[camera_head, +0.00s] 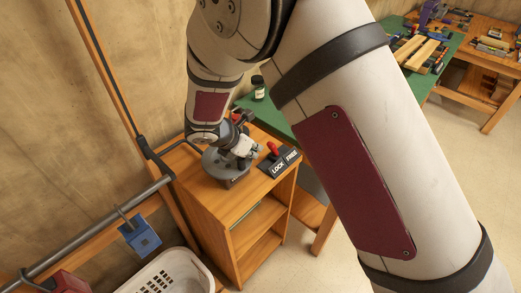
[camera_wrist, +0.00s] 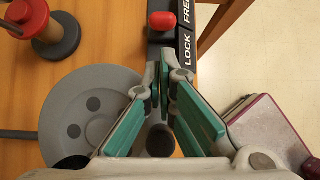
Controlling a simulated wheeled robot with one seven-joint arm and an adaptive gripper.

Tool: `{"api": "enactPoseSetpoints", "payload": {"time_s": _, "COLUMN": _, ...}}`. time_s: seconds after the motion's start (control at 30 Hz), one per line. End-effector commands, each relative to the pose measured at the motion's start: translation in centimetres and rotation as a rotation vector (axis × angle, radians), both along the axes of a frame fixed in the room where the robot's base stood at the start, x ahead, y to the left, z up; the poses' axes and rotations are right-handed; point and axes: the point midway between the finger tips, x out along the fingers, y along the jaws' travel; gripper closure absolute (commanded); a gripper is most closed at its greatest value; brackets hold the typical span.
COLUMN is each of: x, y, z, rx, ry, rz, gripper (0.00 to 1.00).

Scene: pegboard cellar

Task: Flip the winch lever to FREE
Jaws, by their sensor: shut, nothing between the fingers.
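The winch lever has a red knob (camera_wrist: 162,20) on a dark base. A black label strip (camera_wrist: 186,48) reading LOCK and FREE runs along its right side. The knob is beside the area where the two words meet; I cannot tell its exact setting. In the head view the lever's red knob (camera_head: 272,148) stands above the black label plate (camera_head: 280,164) on the wooden cabinet. My gripper (camera_wrist: 164,78) is shut and empty, its green-padded tips just short of the knob in the wrist view, with a gap in the picture. It also shows small in the head view (camera_head: 258,151).
A grey round disc (camera_wrist: 65,125) lies left of my gripper, near a red-and-black post (camera_wrist: 50,30). The wooden cabinet (camera_head: 232,215) has open shelves. A green-topped bench (camera_head: 272,112) with a small jar (camera_head: 259,88) stands behind. A white basket (camera_head: 172,275) is at the front.

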Motion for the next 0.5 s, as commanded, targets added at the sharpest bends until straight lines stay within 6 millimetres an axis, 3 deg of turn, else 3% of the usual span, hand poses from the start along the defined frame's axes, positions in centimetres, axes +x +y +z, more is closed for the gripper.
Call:
{"api": "enactPoseSetpoints", "payload": {"time_s": 0.2, "x": 1.6, "y": -1.3, "z": -2.6, "rx": -0.001, "ry": 0.001, "rz": -0.002, "gripper": 1.0}}
{"api": "enactPoseSetpoints", "payload": {"time_s": 0.5, "x": 2.2, "y": -1.7, "z": -3.6, "rx": 0.0, "ry": 0.0, "rz": 0.0, "gripper": 1.0}}
